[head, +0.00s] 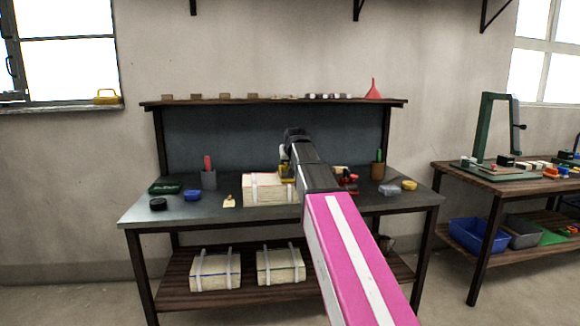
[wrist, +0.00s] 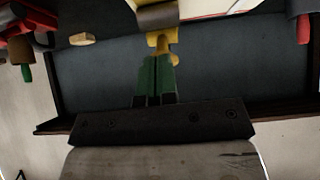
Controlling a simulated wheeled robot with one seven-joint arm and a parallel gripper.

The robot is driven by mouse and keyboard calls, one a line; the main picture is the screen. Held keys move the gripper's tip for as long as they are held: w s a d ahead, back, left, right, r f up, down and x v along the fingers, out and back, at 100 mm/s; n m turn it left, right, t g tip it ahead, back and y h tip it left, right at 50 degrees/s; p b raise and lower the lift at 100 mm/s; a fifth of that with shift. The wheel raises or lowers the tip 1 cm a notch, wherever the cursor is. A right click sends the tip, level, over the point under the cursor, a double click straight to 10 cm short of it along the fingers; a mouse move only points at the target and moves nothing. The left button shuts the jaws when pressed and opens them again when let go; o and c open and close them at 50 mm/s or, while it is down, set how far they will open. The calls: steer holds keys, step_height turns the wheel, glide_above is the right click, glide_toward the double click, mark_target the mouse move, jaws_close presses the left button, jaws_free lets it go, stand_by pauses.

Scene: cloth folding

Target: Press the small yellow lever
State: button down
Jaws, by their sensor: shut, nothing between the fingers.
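A small yellow part, which looks like the lever, shows in the wrist view (wrist: 161,43) just beyond my fingertips. A grey piece covers its upper end. In the head view, a bit of yellow (head: 287,171) shows beside my arm, behind the paper bundle on the bench; my arm hides most of that spot. My gripper (wrist: 157,62) has green fingers held together with nothing between them. Its tips are very close to the yellow part, and I cannot tell whether they touch. In the head view the fingers cannot be made out.
The workbench (head: 140,215) holds a strapped bundle (head: 268,190), a blue tub (head: 192,195), a black puck (head: 158,204) and a yellow tub (head: 409,185). Red parts (head: 349,181) lie right of my arm. A shelf (head: 230,101) runs above.

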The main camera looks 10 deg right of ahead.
steer(key=s+r, duration=0.5)
steer(key=r, duration=0.6)
steer(key=shift+s, duration=0.35)
steer(key=s+f+g, duration=0.1)
steer(key=s+f, duration=0.1)
steer(key=f, duration=0.7)
steer(key=s+f+g, duration=0.2)
steer(key=f, duration=0.8)
steer(key=s+f+g, duration=0.2)
steer(key=s+f, duration=0.6)
steer(key=f, duration=0.3)
steer(key=s+f+g, duration=0.2)
steer(key=s+f, duration=0.6)
steer(key=f, duration=0.4)
steer(key=s+f+g, duration=0.2)
steer(key=s+f, duration=0.6)
steer(key=f, duration=0.4)
